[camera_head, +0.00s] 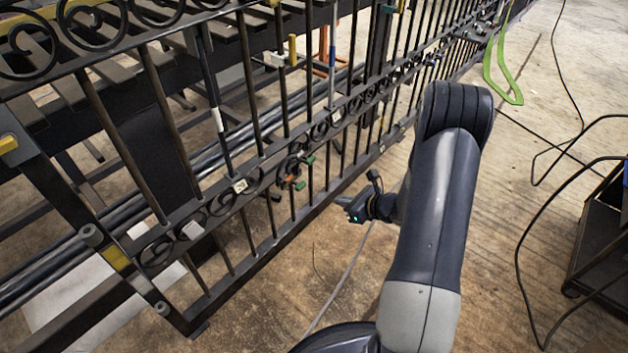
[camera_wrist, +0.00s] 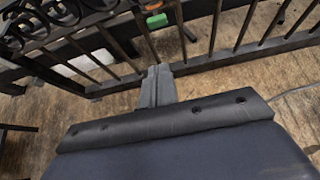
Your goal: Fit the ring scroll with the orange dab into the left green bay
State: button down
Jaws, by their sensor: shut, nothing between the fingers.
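A small orange patch (camera_head: 285,181) shows in the gate's middle scroll band, among dark rings. It may be the orange dab; the ring's outline is unclear. Small green pieces (camera_head: 308,160) sit close beside it, and I cannot tell which bounds the left green bay. In the wrist view one green piece (camera_wrist: 156,20) shows on the gate, beyond my fingers. My gripper (camera_head: 343,201) is to the right of the orange patch, in front of the gate and apart from it. In the wrist view its fingers (camera_wrist: 157,76) are together and empty, pointing toward the bars.
The dark gate (camera_head: 262,215) with vertical bars runs diagonally from lower left to upper right. White tags (camera_head: 239,186) mark its scroll band. A green strap (camera_head: 500,72) hangs at the far end. A dark cart (camera_head: 598,235) and loose cables lie right. Floor before the gate is mostly open.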

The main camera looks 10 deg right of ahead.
jog(key=b, duration=0.3)
send_near(301, 185)
jog(key=w+a+f, duration=0.2)
jog(key=w+f, duration=0.2)
jog(key=shift+a+f, duration=0.4)
jog(key=shift+w+a+b, duration=0.35)
jog(key=shift+w+a, duration=0.1)
jog(key=shift+w, duration=0.2)
jog(key=shift+w+a+b, duration=0.35)
jog(key=shift+w+a, duration=0.1)
jog(key=shift+w, duration=0.2)
